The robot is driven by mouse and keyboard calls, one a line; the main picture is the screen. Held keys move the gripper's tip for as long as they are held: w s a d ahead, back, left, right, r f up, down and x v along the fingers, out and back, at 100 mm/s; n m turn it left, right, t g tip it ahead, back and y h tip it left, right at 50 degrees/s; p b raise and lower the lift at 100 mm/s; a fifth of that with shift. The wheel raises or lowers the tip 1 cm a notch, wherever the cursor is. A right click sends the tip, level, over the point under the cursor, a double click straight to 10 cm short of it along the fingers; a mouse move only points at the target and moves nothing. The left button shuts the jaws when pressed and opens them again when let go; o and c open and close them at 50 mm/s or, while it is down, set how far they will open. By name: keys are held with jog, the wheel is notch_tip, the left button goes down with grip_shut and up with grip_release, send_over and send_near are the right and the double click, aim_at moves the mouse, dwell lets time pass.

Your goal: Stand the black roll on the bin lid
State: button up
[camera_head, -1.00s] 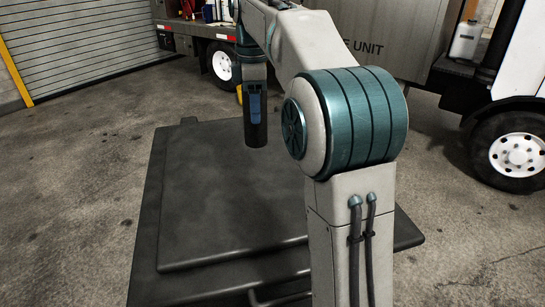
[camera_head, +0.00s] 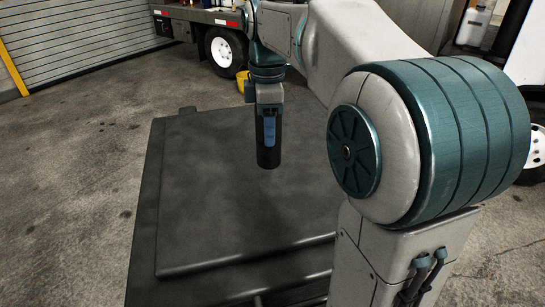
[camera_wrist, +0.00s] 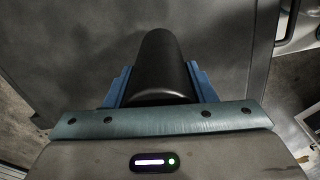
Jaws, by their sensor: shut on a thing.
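The black roll (camera_head: 268,155) hangs upright below my gripper (camera_head: 269,133) in the head view. In the wrist view the black roll (camera_wrist: 160,62) sits between the two blue fingers of my gripper (camera_wrist: 158,85), which are shut on its sides. The dark grey bin lid (camera_head: 215,210) lies flat below, with a raised middle panel. The roll's lower end is over the lid's panel. Whether it touches the lid or hangs just above it, I cannot tell for sure.
A truck with a white-hubbed wheel (camera_head: 226,50) stands behind the bin, with a small yellow object (camera_head: 242,80) near it. A roller shutter (camera_head: 85,35) is at the back left. Concrete floor (camera_head: 70,180) lies clear left of the bin. The lid around the roll is bare.

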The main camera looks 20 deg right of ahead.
jog(key=s+f, duration=0.3)
jog(key=f, duration=0.2)
jog(key=shift+f, duration=0.4)
jog(key=shift+s, duration=0.1)
jog(key=shift+f, duration=0.2)
jog(key=o, duration=1.2)
jog(key=shift+r, duration=0.1)
notch_tip(320, 180, up, 12)
jog(key=shift+r+p, duration=0.1)
jog(key=shift+p, duration=0.3)
